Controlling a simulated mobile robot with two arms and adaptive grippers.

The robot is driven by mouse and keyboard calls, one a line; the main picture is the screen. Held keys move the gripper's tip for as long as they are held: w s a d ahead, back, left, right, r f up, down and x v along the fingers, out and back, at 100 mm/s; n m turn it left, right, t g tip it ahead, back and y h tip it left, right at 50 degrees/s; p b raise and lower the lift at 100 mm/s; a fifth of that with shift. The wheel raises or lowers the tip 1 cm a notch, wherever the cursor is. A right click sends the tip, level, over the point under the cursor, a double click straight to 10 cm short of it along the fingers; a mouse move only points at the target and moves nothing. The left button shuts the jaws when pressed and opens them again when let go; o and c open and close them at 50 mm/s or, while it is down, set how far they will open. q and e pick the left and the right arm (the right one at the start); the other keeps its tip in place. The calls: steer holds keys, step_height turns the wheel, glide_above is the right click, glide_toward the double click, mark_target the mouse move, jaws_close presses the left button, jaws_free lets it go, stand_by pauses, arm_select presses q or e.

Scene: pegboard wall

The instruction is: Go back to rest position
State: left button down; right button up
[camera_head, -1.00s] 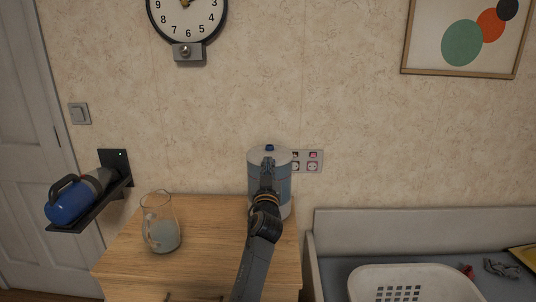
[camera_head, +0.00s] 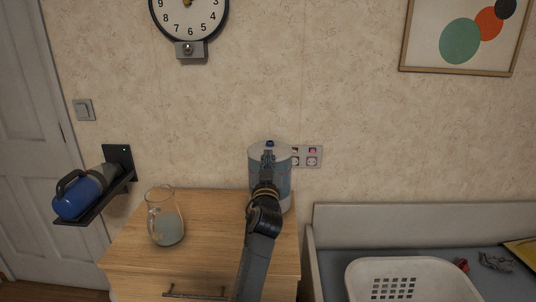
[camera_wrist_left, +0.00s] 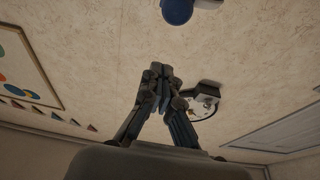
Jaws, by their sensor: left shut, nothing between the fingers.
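My right gripper does not show.
A glass pitcher (camera_head: 165,222) stands on the wooden cabinet (camera_head: 205,208), left of my arm. A wall shelf (camera_head: 112,200) holds a blue bottle-like device (camera_head: 78,198). A white basket (camera_head: 405,268) lies at the lower right. A clock (camera_head: 188,12) hangs above.

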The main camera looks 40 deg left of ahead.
arm_select(q)
steer(key=f+b+v, duration=0.1)
steer(key=v, duration=0.5)
